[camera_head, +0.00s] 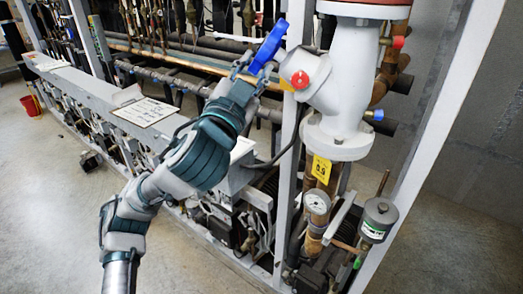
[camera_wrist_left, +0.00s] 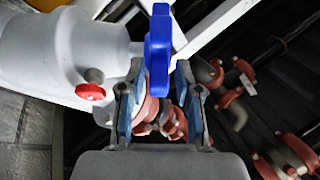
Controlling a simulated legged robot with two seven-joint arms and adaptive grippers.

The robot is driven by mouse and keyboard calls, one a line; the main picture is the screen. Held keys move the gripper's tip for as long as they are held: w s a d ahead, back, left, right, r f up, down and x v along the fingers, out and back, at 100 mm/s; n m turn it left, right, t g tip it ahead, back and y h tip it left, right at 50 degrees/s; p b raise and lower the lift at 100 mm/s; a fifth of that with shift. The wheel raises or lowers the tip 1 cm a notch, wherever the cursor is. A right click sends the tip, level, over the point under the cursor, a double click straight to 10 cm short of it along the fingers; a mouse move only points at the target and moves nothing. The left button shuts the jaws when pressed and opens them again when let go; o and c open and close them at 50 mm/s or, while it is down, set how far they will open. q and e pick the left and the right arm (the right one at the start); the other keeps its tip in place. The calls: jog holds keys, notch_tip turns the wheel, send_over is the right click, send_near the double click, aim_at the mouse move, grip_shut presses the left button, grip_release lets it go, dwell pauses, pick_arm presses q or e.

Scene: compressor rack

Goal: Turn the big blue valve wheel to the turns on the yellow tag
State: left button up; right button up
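The blue valve wheel (camera_head: 269,46) is seen nearly edge-on at the left of the white valve body (camera_head: 350,75). In the left wrist view the blue wheel (camera_wrist_left: 158,50) stands upright, with its lower part between the fingers. My left gripper (camera_head: 254,70) is at the wheel's lower rim. In the wrist view its fingers (camera_wrist_left: 159,80) are apart, with a gap visible on each side of the wheel. The yellow tag (camera_head: 321,170) hangs below the valve's lower flange; its dark marking is too small to read surely. My right gripper is not in view.
A red knob (camera_head: 300,80) sits on the valve body close to the gripper; it also shows in the wrist view (camera_wrist_left: 90,92). A gauge (camera_head: 317,202) and a grey canister (camera_head: 379,218) are below. A white rack post (camera_head: 435,130) stands at right.

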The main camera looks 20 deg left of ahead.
pick_arm(q)
jog(key=d+b+v, duration=0.1)
jog(key=b+v, duration=0.1)
jog(key=v, duration=0.7)
jog(key=w+a+f+n+g+p, duration=0.1)
jog(key=w+f+g, duration=0.1)
jog(key=w+f, duration=0.5)
jog(key=w+a+f+n+g+p, duration=0.1)
jog(key=w+f, duration=0.3)
jog(key=w, duration=0.6)
jog(key=w+a+f+g, duration=0.1)
jog(key=w+f, duration=0.4)
jog(key=f, duration=0.3)
jog(key=w+a+f+n+g, duration=0.1)
jog(key=w+a+f+g, duration=0.1)
jog(key=w+f, duration=0.4)
notch_tip(320, 180, down, 3)
jog(key=shift+r+n+y+p, duration=0.1)
jog(key=shift+n+y+p, duration=0.2)
jog(key=shift+w, duration=0.2)
